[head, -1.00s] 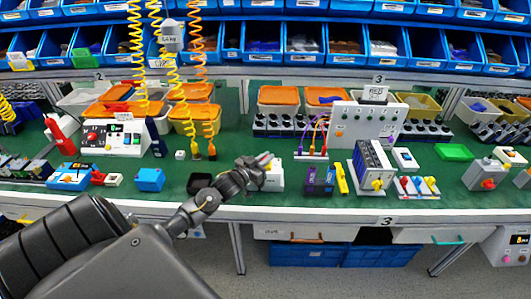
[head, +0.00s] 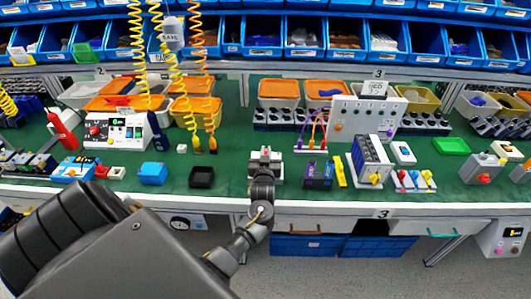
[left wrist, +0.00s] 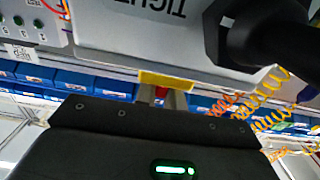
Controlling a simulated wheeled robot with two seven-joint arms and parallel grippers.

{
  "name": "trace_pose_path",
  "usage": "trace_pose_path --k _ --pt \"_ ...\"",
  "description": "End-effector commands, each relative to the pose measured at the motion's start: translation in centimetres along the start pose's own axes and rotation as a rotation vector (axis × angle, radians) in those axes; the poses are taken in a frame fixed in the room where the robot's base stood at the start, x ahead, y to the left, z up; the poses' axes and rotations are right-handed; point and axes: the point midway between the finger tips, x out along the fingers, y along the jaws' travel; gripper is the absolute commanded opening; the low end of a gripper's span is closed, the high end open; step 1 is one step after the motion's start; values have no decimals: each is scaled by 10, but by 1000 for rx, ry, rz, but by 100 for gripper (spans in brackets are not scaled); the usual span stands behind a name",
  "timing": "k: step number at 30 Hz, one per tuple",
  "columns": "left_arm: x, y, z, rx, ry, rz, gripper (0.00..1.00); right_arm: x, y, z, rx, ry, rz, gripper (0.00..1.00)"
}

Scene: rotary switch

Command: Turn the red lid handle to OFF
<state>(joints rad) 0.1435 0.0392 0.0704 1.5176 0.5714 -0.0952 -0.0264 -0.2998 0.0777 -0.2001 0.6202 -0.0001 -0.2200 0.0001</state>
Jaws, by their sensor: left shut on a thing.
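My left gripper (head: 264,168) reaches the small pale box (head: 278,171) near the front edge of the bench in the head view. In the left wrist view its fingers (left wrist: 168,99) are closed on a small red handle (left wrist: 162,92). A yellow plate (left wrist: 165,79) lies right behind the handle. A pale panel (left wrist: 130,40) with upside-down dark lettering, only partly in frame, is above it. The fingers hide most of the handle, so I cannot tell which mark it points to. My right gripper is not in view.
A black open tray (head: 201,177) and a blue box (head: 153,174) stand to the left. Coiled yellow cords (head: 177,80) hang behind. Green bench surface is clear between them.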

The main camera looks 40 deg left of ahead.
Motion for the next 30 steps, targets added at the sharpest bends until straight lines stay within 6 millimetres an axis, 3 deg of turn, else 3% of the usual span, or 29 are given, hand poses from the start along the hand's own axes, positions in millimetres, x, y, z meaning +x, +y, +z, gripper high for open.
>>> trace_pose_path --k 15,16,21,30 --pt "0 0 -1 0 3 -22 0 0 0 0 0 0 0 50" --pt "0 0 -1 0 3 -22 12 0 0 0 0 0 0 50" --pt "0 0 -1 0 3 -21 33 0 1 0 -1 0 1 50" --pt "-2 0 0 0 1 -21 33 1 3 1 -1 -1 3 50"
